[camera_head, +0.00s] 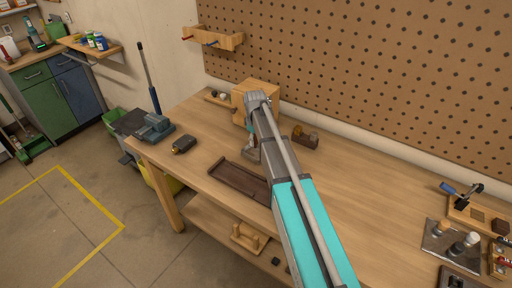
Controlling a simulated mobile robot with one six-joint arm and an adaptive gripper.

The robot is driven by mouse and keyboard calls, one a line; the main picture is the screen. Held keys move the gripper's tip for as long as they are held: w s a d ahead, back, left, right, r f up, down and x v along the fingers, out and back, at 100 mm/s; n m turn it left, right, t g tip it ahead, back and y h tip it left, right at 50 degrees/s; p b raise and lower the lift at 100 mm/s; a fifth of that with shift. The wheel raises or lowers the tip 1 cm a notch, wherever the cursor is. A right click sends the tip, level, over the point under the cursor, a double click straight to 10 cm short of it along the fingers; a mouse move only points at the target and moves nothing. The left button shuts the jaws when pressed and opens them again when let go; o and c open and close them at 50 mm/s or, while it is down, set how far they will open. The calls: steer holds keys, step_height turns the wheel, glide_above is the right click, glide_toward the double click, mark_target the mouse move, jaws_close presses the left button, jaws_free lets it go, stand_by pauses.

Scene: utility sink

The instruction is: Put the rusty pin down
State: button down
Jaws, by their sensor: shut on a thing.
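My arm reaches from the bottom of the head view over the wooden workbench (345,207). My gripper (252,153) points down beside the arm, low over the bench behind the dark brown tray (238,182). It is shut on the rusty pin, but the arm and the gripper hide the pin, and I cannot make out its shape. I cannot tell whether the pin touches the bench.
A wooden box (240,105) stands behind my arm. A small brown block with a brass part (305,138) is to the right. A dark tape-like item (184,145) and a grey vise (153,128) are left. The bench's middle right is clear.

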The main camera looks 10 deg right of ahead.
mark_target(255, 147)
steer(key=shift+f+b, duration=1.05)
steer(key=shift+f, duration=0.3)
steer(key=shift+f+b, duration=0.6)
steer(key=shift+c, duration=1.8)
jaws_free()
steer(key=shift+r, duration=0.25)
step_height(255, 147, up, 13)
steer(key=p, duration=1.3)
steer(key=shift+f, duration=0.15)
steer(key=shift+s, duration=0.15)
steer(key=s+m, duration=0.8)
steer(key=s, duration=1.6)
steer(key=shift+s+d, duration=0.35)
steer(key=shift+s, duration=0.05)
